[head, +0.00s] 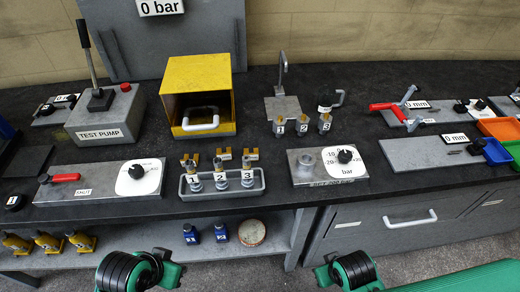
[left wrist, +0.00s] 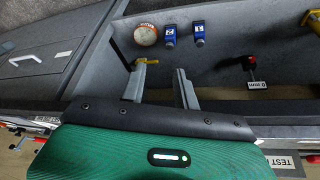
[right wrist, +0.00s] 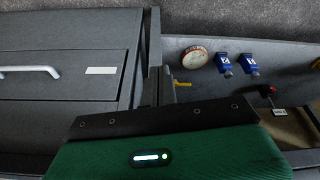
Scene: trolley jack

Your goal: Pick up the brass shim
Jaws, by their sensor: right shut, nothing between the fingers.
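I cannot make out a brass shim for certain. A small yellow piece (left wrist: 147,61) shows beside a finger in the left wrist view, and also in the right wrist view (right wrist: 183,84); its shape is partly hidden. My left gripper (left wrist: 165,75) is open and empty in front of the under-bench shelf. My right gripper (right wrist: 158,75) is shut and empty near the drawer's side edge. The fingertips of both are out of the head view.
The shelf (head: 150,252) holds a round tin (head: 252,232), blue jacks (head: 220,232) and yellow jacks (head: 80,241). A drawer unit (head: 410,225) stands right. On the bench are a test pump (head: 105,115), a yellow box (head: 195,75), a numbered tray (head: 222,192) and small bins (head: 500,152).

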